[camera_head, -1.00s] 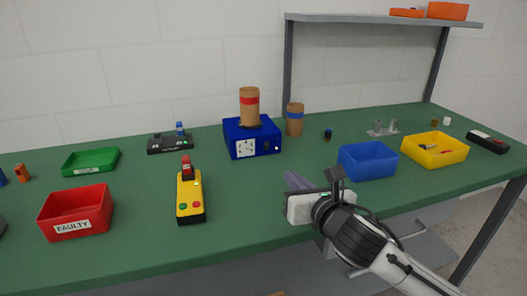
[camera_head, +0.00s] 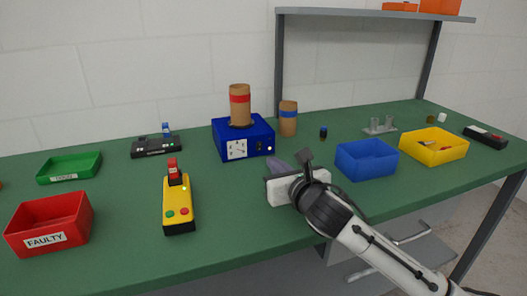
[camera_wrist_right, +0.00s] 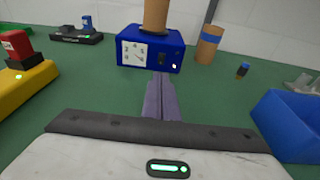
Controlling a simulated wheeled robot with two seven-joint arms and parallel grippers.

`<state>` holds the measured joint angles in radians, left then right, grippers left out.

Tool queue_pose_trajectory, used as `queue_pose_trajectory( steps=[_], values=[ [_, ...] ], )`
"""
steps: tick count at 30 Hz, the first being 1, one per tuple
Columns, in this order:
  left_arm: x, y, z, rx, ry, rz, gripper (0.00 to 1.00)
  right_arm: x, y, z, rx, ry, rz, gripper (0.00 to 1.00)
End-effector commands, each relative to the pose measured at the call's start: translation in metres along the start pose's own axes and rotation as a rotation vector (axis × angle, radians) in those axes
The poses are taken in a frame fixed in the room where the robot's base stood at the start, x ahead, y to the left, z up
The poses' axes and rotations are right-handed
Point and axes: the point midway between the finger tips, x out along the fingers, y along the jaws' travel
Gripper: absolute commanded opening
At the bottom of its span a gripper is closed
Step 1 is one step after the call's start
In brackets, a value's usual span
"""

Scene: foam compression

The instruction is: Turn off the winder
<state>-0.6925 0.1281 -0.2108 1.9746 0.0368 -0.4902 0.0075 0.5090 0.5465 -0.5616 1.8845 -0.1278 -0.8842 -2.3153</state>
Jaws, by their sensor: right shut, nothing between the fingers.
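The winder looks to be the blue box (camera_head: 226,147) at the back middle of the bench, with a white dial on its front, a dark switch and a small lit light. A brown roll with a red band (camera_head: 240,104) stands on top of it. My right gripper (camera_head: 276,166) is in front of the box and apart from it, its fingers shut and empty. In the right wrist view the purple-grey fingers (camera_wrist_right: 162,92) point at the front of the box (camera_wrist_right: 143,65), towards the switch (camera_wrist_right: 162,60). My left gripper is not in view.
A blue-banded roll (camera_head: 288,119) stands right of the box. A blue bin (camera_head: 367,172) and a yellow tray (camera_head: 433,158) lie to the right. A yellow control box (camera_head: 177,197), a red FAULTY bin (camera_head: 48,241) and a green tray (camera_head: 69,176) lie left. The green bench is clear between them.

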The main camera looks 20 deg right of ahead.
Motion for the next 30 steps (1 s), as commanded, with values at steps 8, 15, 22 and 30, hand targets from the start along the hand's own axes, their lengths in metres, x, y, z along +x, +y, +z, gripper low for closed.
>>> queue_pose_trajectory(
  steps=[8, 15, 22, 30],
  values=[
    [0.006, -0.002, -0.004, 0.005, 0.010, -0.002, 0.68, 0.054, 0.000, 0.002, 0.004, -0.001, -0.001, 0.00],
    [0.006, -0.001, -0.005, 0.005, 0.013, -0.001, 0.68, 0.080, 0.000, 0.011, 0.003, -0.001, 0.000, 0.00],
    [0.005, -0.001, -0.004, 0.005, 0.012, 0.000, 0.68, 0.086, 0.000, 0.013, 0.000, 0.000, 0.001, 0.00],
    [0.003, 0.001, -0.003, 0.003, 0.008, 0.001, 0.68, 0.085, 0.000, 0.013, 0.000, 0.000, 0.001, 0.00]
  ],
)
